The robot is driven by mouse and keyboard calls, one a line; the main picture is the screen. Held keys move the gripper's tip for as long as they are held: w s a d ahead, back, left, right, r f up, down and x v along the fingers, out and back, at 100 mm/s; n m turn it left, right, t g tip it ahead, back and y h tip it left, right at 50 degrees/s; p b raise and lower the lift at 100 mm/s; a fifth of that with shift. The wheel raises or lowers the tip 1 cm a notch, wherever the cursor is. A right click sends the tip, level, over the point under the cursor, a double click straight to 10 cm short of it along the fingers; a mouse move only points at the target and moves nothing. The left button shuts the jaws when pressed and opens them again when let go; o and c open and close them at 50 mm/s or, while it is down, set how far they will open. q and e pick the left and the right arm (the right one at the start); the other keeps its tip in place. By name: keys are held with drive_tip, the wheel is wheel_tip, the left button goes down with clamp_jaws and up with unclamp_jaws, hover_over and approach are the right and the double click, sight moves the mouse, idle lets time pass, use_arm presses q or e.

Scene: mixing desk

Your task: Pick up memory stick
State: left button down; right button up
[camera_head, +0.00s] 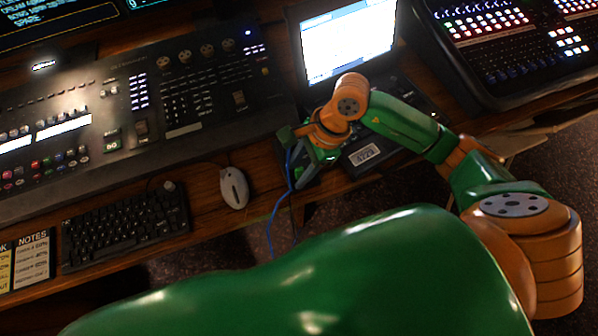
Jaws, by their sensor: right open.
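I cannot make out the memory stick for certain in the head view; it may be too small or hidden by my right gripper. My right gripper (293,157) is open, at the front edge of the desk just left of the laptop (364,156). One green finger points left and the other points down towards the front edge. I see nothing clearly held between them. A blue cable (272,219) hangs down over the desk edge right beside the fingers. My left gripper is not in view.
A mixing console (150,100) fills the left of the desk. A keyboard (125,225), a white mouse (233,187) and a notes card (33,259) lie in front of it. Another lit mixer (510,45) stands at the upper right. Bare wood shows around the mouse.

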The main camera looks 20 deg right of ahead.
drive_tip(key=shift+r, duration=0.1)
clamp_jaws()
idle(1.2)
